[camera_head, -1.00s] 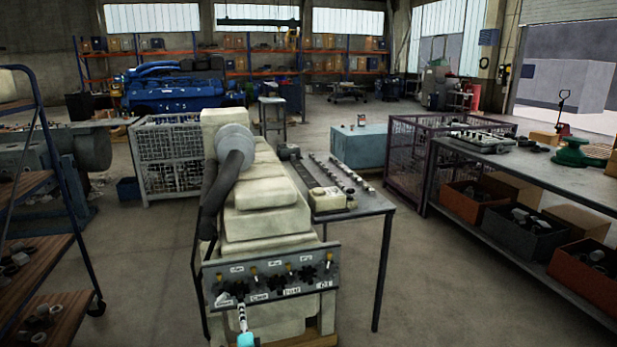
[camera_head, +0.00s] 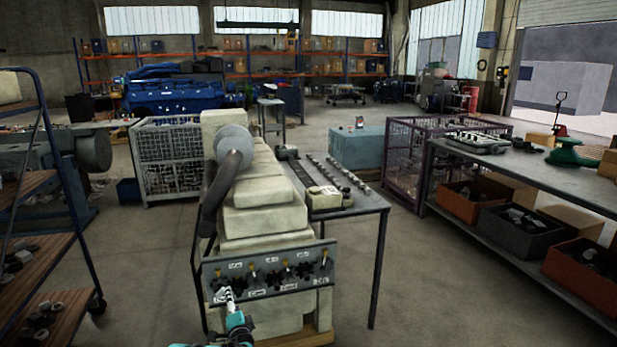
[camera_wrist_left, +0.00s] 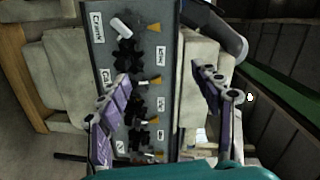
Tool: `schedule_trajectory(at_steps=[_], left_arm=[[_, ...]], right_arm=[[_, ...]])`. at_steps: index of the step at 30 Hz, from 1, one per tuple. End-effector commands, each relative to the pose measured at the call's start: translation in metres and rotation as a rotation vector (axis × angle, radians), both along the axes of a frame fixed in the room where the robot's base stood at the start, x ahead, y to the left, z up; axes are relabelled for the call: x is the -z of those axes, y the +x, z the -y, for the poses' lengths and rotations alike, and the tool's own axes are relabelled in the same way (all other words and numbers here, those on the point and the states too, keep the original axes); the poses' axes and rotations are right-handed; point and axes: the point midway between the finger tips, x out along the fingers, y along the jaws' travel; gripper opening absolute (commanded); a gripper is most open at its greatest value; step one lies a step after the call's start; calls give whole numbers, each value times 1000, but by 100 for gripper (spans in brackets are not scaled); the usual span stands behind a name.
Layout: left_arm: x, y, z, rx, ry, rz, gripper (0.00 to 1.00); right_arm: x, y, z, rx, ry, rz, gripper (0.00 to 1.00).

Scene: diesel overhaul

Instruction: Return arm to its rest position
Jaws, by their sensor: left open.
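My left gripper (camera_head: 227,294) is low in the head view, in front of the left end of the grey control panel (camera_head: 300,286) on the cream engine block. Its teal wrist and part of my arm show at the bottom edge. In the left wrist view the two purple-grey fingers (camera_wrist_left: 160,75) stand wide apart with nothing between them. The panel (camera_wrist_left: 141,70) lies behind them, with black star knobs, brass-coloured levers and white labels. I cannot tell whether the fingers touch it. My right gripper is not in either view.
The cream engine (camera_head: 262,225) with a dark curved pipe (camera_head: 217,187) stands directly ahead. A narrow table (camera_head: 360,205) with small parts is beside it. A wooden-shelved cart (camera_head: 50,285) is at the left and a long workbench (camera_head: 560,190) at the right.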

Motion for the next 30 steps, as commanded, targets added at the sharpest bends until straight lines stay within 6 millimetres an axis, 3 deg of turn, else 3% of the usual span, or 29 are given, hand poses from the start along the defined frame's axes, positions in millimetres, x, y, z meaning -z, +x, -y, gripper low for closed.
schedule_trajectory(at_steps=[5, 8, 15, 23, 30], left_arm=[[-56, -22, -10, -59, -143, -20, 66], [-90, -46, -16, -103, -255, -41, 66], [-146, -130, -18, -202, -522, -111, 66], [-167, -247, -1, -291, -809, -216, 66], [-151, -364, 33, -353, -1065, -340, 66]], right_arm=[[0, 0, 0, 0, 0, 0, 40], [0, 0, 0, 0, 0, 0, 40], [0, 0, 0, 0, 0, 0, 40], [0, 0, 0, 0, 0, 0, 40], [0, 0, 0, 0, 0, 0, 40]])
